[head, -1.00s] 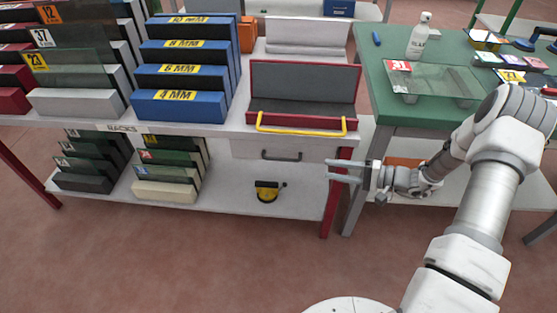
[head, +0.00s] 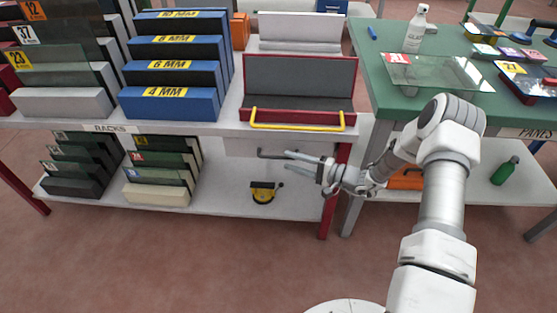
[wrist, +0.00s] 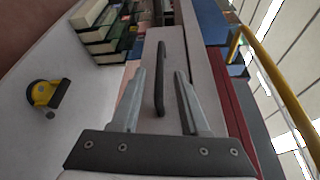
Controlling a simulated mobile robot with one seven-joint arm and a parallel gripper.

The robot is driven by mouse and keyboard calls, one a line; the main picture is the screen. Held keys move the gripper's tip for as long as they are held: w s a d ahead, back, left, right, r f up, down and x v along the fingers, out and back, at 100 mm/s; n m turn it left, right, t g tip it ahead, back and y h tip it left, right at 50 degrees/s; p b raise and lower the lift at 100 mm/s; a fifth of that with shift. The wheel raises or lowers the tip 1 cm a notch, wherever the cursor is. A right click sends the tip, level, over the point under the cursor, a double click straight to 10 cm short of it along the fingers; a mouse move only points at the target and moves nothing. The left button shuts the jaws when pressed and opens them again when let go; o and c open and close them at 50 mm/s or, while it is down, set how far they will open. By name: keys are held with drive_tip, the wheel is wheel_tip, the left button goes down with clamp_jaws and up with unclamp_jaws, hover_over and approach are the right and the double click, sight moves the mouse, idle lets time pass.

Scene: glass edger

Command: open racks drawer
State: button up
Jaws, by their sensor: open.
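The racks drawer (head: 238,146) is a pale front under the racks bench top, below the red tray. Its dark bar handle (wrist: 160,78) shows in the wrist view, lying between the two fingers and beyond their tips. In the head view, part of the handle (head: 272,154) shows just left of my fingers. My gripper (head: 287,160) is open and empty, in front of the drawer's right part. It also shows in the wrist view (wrist: 160,75), with its fingers on either side of the handle's line. The drawer looks shut. I cannot tell whether a finger touches the handle.
A red tray with a yellow bar (head: 297,126) sits on the bench above the drawer. A red bench leg (head: 333,195) stands close to my gripper. A yellow-black tool (head: 263,192) lies on the lower shelf. A green table (head: 385,85) holds glass and a bottle.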

sight(279, 158)
drive_tip(key=b+x, duration=0.1)
drive_tip(key=x, duration=0.4)
drive_tip(key=shift+a, duration=0.1)
clamp_jaws()
idle(1.3)
